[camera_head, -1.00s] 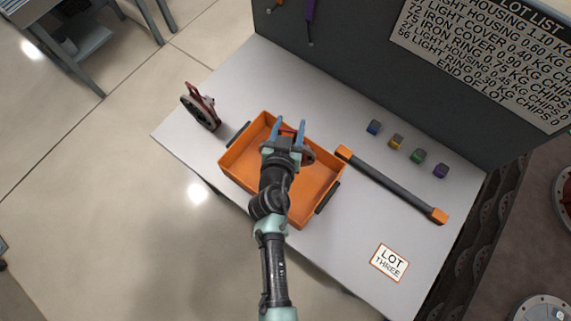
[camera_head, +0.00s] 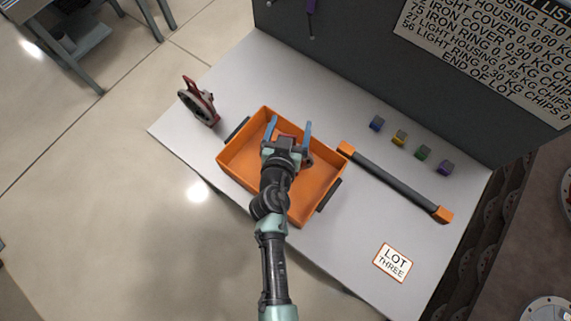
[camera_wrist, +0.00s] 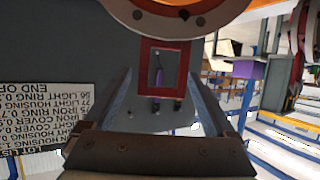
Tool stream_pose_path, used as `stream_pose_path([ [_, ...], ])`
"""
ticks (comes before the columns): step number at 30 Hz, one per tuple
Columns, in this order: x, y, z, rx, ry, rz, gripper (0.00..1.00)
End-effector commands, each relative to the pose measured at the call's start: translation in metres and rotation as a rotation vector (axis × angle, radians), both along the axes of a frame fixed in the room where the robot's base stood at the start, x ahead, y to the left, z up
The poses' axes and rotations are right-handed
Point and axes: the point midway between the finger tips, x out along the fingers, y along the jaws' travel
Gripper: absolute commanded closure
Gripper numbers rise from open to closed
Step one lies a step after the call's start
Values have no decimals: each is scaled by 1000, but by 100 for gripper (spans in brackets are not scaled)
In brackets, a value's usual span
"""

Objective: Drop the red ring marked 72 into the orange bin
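The orange bin (camera_head: 236,165) stands on the grey table. My gripper (camera_head: 290,124) is over the bin with its two blue fingers spread apart. A red square handle (camera_head: 287,139) shows between them. In the wrist view, this red handle (camera_wrist: 163,42) lies between my fingers (camera_wrist: 163,88) with gaps on both sides.
A dark round part with a red handle (camera_head: 199,103) stands at the table's left end. A dark bar with orange ends (camera_head: 395,183) lies right of the bin, near several small coloured blocks (camera_head: 400,138). A grey panel with a lot list (camera_head: 490,60) rises behind.

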Motion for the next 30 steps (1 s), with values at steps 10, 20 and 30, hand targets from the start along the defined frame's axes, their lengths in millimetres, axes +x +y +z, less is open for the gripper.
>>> stream_pose_path([
  [10, -7, 0, -2, 0, 8, -1, 10],
  [20, -50, 8, 15, 0, 5, -1, 10],
  [30, -98, 17, 37, 1, 3, 0, 10],
])
